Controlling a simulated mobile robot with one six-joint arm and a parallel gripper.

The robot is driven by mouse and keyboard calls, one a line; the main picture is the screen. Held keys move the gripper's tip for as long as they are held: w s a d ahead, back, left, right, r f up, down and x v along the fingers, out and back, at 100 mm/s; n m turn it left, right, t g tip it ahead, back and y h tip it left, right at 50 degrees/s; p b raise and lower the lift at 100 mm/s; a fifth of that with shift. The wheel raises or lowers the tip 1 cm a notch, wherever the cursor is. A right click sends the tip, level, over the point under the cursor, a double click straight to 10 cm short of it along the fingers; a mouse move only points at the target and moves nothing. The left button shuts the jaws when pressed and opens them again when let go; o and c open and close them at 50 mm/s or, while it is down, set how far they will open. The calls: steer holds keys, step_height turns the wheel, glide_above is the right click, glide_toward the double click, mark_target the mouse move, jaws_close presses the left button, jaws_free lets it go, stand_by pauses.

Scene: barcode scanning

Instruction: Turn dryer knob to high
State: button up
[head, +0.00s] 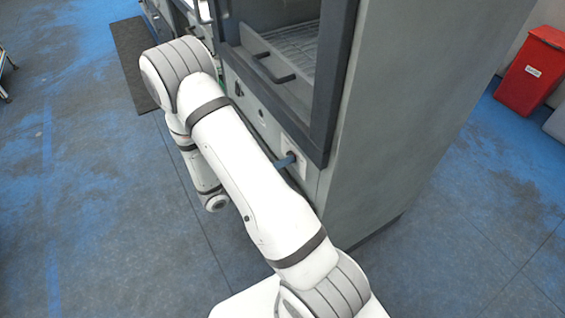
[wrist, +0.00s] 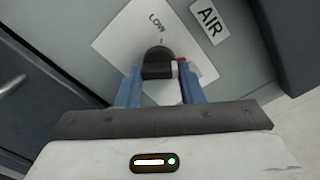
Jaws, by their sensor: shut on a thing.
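The black dryer knob (wrist: 158,58) sits on a white plate (wrist: 120,47) on the grey dryer front, in the wrist view. The word LOW shows at the plate's upper part, with a small tick below it. My gripper (wrist: 159,76) has its two blue fingers on either side of the knob and is shut on it. A small red patch shows by the right fingertip. No HIGH mark is visible.
An AIR label (wrist: 209,19) is beside the plate. The dryer (head: 415,110) stands tall, with a dark-framed opening and a wire rack (head: 290,48) inside. A red bin (head: 530,70) is at the far right.

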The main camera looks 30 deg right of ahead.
steer(key=shift+f+m, duration=0.15)
steer(key=shift+m, duration=0.75)
steer(key=o, duration=0.9)
steer(key=shift+o, duration=0.2)
steer(key=a, duration=0.8)
steer(key=shift+s+d, duration=0.1)
steer(key=shift+s, duration=0.05)
